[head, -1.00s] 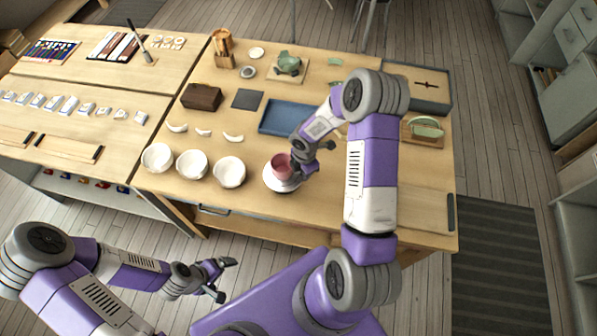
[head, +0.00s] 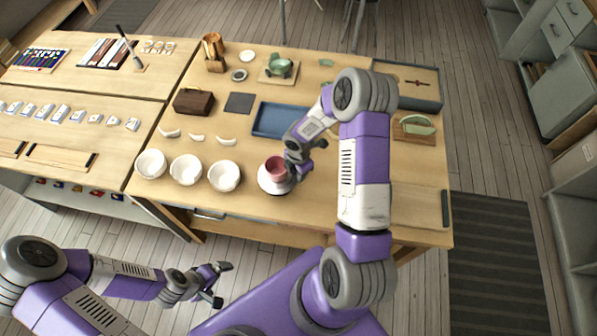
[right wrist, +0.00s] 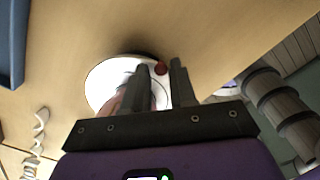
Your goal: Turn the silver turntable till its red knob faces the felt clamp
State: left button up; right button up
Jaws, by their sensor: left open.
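The silver turntable (head: 264,187) is a round disc near the table's front edge, with a pink cup (head: 275,168) on it. In the right wrist view the turntable (right wrist: 98,82) is partly hidden by my fingers, and its red knob (right wrist: 161,68) shows at the rim. My right gripper (right wrist: 161,72) is open, its two fingers apart with the knob appearing between their tips; contact is not clear. In the head view my right gripper (head: 299,166) is at the turntable's right side. My left gripper (head: 220,285) is open and empty, off the table. I cannot tell which object is the felt clamp.
White bowls (head: 187,170) stand left of the turntable, with white shards (head: 198,138) behind them. A blue tray (head: 262,132) lies behind the turntable. A green piece on a wooden stand (head: 414,133) is at the right. The table's front right is mostly clear.

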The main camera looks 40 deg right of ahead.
notch_tip(320, 180, up, 8)
jog(key=shift+f+p, duration=0.2)
jog(key=shift+p, duration=0.2)
dwell(0.6)
